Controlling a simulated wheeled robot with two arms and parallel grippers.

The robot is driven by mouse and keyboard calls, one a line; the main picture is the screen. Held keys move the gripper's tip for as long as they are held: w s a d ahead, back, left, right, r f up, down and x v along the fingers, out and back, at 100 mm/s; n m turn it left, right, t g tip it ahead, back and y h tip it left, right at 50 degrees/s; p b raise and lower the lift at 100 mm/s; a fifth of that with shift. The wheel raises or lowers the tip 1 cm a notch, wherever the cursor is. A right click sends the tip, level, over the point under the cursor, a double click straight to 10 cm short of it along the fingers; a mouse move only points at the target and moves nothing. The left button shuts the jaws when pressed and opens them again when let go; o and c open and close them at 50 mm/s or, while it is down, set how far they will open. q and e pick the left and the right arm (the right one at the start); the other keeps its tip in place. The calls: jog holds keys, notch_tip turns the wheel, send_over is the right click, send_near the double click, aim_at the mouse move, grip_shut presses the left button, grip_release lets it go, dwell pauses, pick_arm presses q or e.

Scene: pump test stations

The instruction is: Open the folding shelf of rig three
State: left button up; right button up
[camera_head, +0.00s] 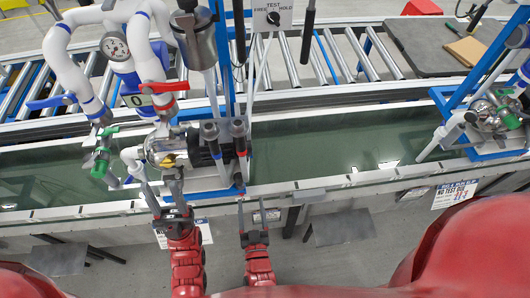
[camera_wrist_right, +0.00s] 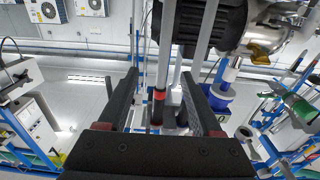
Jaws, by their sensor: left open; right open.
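A flat grey panel (camera_head: 340,228) shows below the front edge of the water trough, right of my grippers, with a dark bar beside it. A second grey panel (camera_head: 58,260) with dark bars is at the lower left. I cannot tell which one, if either, is the folding shelf of rig three. My left gripper (camera_head: 164,192) is open in front of the pump, its fingers overlapping the trough's front edge. My right gripper (camera_head: 252,212) is open at the trough's front edge. In the right wrist view its fingers (camera_wrist_right: 160,78) are spread, with a dark red-banded rod visible between them.
The pump (camera_head: 170,148) with white pipes, a gauge (camera_head: 115,46) and coloured valve levers stands close ahead. Another rig (camera_head: 490,118) is at the right, with a sign (camera_head: 455,194) below it. A roller conveyor (camera_head: 340,55) runs behind. The trough's middle (camera_head: 335,140) is clear.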

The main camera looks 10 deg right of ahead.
aim_at(244, 161)
jog(key=w+b, duration=0.1)
jog(key=w, duration=0.4)
jog(key=w+b, duration=0.2)
jog(key=w, duration=0.4)
jog(key=w+b, duration=0.1)
jog(key=w, duration=0.5)
jog(key=shift+w+a+f, duration=0.15)
jog(key=shift+a+f, duration=0.15)
jog(key=shift+f, duration=0.1)
grip_shut()
dwell(0.5)
